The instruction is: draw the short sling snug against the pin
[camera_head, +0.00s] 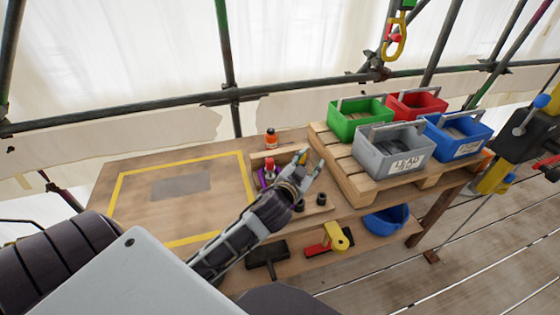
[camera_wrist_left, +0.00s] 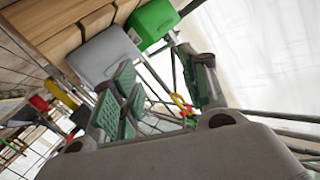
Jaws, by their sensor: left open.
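My left gripper (camera_head: 309,162) is open and empty in the head view, above the right part of the wooden workbench (camera_head: 130,200). In the left wrist view its two fingers (camera_wrist_left: 165,80) are spread apart. A yellow hook-shaped fitting (camera_head: 396,46) with red and green parts hangs at the top of the head view, well beyond the gripper. A similar yellow and red fitting (camera_wrist_left: 180,104) shows small between the fingers in the wrist view. I cannot tell the short sling or the pin apart for certain. My right gripper is not in view.
A pallet (camera_head: 350,176) right of the gripper carries a green bin (camera_head: 345,127), a red bin, a grey bin (camera_head: 372,159) and a blue bin. A purple item (camera_head: 266,178) and an orange bottle (camera_head: 271,140) stand on the bench. The yellow-taped area is mostly clear.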

